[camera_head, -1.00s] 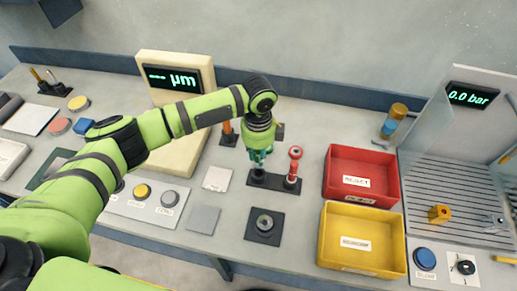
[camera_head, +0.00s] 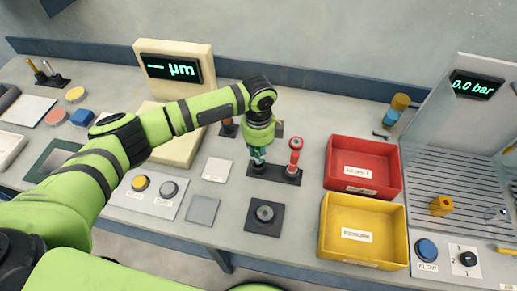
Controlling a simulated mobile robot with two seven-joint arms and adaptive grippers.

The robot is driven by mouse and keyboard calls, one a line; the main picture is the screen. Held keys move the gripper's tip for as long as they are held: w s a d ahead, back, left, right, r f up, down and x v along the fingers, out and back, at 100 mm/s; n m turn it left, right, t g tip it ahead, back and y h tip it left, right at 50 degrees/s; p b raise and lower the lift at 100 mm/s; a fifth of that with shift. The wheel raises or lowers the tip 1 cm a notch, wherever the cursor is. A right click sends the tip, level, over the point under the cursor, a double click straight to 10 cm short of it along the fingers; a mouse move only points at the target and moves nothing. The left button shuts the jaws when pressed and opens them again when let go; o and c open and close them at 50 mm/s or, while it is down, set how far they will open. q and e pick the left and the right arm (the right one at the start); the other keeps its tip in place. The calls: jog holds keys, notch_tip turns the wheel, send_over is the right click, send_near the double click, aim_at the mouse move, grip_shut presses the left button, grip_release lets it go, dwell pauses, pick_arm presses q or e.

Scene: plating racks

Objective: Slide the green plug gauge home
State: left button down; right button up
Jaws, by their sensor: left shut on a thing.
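My left gripper (camera_head: 258,154) points down over the left end of a dark two-place stand (camera_head: 274,171). It is shut on the green plug gauge (camera_head: 259,167), of which only a little shows below the fingers. The gauge's lower end is at the stand; I cannot tell whether it is still seated there. A red plug gauge (camera_head: 295,158) stands upright at the stand's right end. A round grey ring-like part (camera_head: 265,213) sits on a dark square plate (camera_head: 263,225) in front of the stand. My right gripper is not in view.
A red bin (camera_head: 363,141) and a yellow bin (camera_head: 321,242) stand to the right. A cream box with a µm display (camera_head: 172,68) stands behind my left arm. A grey pad (camera_head: 203,210) and a white pad (camera_head: 217,170) lie left of the square plate.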

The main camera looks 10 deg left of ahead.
pick_arm(q)
jog(key=shift+f+b, duration=0.8)
jog(key=shift+f, duration=0.95)
dwell(0.4)
jog(key=c, duration=1)
grip_release()
notch_tip(320, 180, up, 12)
jog(key=shift+s, duration=0.1)
